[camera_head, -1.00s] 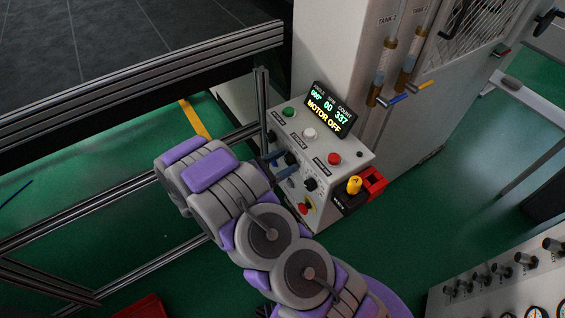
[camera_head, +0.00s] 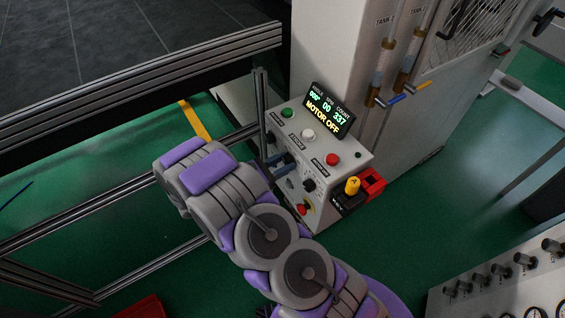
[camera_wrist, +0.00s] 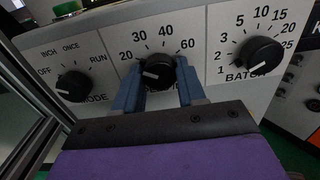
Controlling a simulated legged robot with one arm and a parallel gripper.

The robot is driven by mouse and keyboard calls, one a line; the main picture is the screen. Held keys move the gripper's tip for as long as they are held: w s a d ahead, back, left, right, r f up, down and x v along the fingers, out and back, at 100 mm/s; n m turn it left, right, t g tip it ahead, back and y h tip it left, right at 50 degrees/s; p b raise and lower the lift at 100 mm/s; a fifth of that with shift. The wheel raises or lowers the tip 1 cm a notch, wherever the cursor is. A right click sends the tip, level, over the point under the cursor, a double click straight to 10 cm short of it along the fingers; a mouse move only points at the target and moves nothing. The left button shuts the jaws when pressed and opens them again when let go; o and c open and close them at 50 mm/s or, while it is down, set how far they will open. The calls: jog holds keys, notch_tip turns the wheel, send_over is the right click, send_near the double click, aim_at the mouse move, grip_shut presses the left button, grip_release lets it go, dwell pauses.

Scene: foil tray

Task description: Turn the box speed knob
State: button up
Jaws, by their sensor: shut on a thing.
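The speed knob (camera_wrist: 160,73) is the black middle knob on the grey control box (camera_head: 334,179), with a scale of 20, 30, 40 and 60 around it. Its white mark points left and slightly down, below the 20. Its label is mostly hidden behind my gripper. My gripper (camera_wrist: 158,67) has its two blue fingers shut on the knob, one on each side. In the head view, the fingers reach the box front and the knob is hard to make out beside them.
The mode knob (camera_wrist: 73,86) is left of my fingers and the batch knob (camera_wrist: 263,55) is right. The box top carries green (camera_head: 287,113), white (camera_head: 308,134) and red (camera_head: 333,159) buttons. The display (camera_head: 327,110) reads MOTOR OFF. A yellow key knob (camera_head: 352,185) stands at right.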

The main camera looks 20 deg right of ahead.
jog(key=shift+w+r+m+p, duration=0.1)
jog(key=shift+w+m+p, duration=0.05)
jog(key=shift+m+p, duration=0.3)
jog(key=shift+m, duration=0.85)
jog(key=m+b, duration=0.1)
jog(key=m, duration=0.2)
jog(key=shift+f+b, duration=0.2)
jog(key=shift+b, duration=0.15)
jog(key=shift+m+b, duration=0.55)
jog(key=shift+m, duration=0.45)
jog(key=o, duration=1.1)
jog(key=shift+a+r, duration=0.1)
jog(key=shift+c, duration=0.2)
jog(key=p+v, duration=0.3)
jog(key=v, duration=1.4)
jog(key=shift+a, duration=0.25)
